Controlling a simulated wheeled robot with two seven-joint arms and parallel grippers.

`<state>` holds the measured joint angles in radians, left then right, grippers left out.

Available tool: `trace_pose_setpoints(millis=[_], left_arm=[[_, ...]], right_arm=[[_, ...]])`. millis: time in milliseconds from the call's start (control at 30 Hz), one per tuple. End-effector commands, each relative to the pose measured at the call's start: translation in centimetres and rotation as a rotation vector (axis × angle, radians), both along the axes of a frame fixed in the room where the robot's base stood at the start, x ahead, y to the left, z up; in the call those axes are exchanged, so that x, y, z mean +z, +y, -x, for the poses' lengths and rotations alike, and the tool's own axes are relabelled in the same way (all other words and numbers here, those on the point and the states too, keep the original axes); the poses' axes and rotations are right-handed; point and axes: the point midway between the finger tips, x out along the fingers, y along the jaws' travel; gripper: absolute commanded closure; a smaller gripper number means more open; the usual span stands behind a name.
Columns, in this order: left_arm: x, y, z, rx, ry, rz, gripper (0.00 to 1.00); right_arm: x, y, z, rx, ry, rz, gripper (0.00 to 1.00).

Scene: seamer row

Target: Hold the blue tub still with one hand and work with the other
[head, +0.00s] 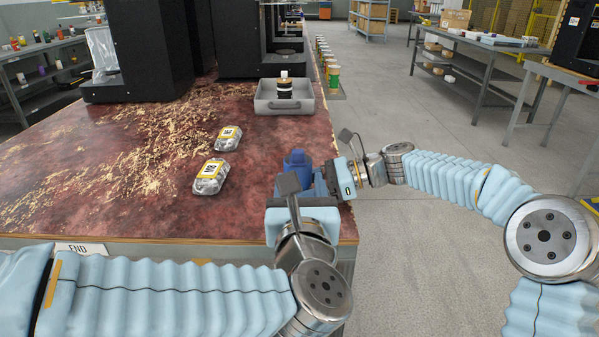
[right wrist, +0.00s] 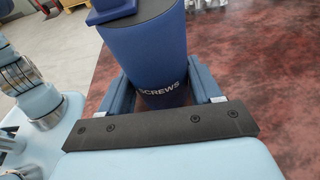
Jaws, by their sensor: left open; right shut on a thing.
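The blue tub (head: 298,161) stands near the right front edge of the red table, its lower part hidden by my grippers in the head view. In the right wrist view the tub (right wrist: 150,55) shows the word SCREWS, a dark top and a blue block on that top. My right gripper (right wrist: 166,88) is shut on the tub, one finger on each side of its body. It reaches in from the right in the head view (head: 322,178). My left gripper (head: 302,190) is open on the near side of the tub; whether it touches the tub cannot be told.
Two clear packs with yellow labels (head: 210,176) (head: 228,138) lie left of the tub. Wood shavings (head: 130,150) cover the left of the table (head: 120,215). Black machines (head: 150,45) stand behind.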

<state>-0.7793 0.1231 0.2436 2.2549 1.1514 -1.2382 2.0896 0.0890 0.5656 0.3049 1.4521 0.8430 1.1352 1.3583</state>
Motion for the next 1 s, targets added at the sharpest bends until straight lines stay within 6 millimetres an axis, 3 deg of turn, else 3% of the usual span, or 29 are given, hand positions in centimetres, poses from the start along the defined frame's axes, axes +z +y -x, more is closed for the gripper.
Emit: trace_pose_setpoints(millis=[367,400,600,867,1000], left_arm=[[0.0,0.0,0.3,0.000,-0.001,0.000,0.49],[0.0,0.0,0.3,0.000,-0.001,0.000,0.49],[0.0,0.0,0.3,0.000,-0.001,0.000,0.49],[0.0,0.0,0.3,0.000,-0.001,0.000,0.49],[0.0,0.0,0.3,0.000,-0.001,0.000,0.49]], right_arm=[[0.0,0.0,0.0,0.000,0.000,0.000,0.53],[0.0,0.0,0.0,0.000,0.000,0.000,0.35],[0.0,0.0,0.0,0.000,0.000,0.000,0.07],[0.0,-0.1,0.0,0.000,0.000,0.000,0.07],[0.4,-1.2,-0.1,-0.004,-0.001,0.000,0.07]])
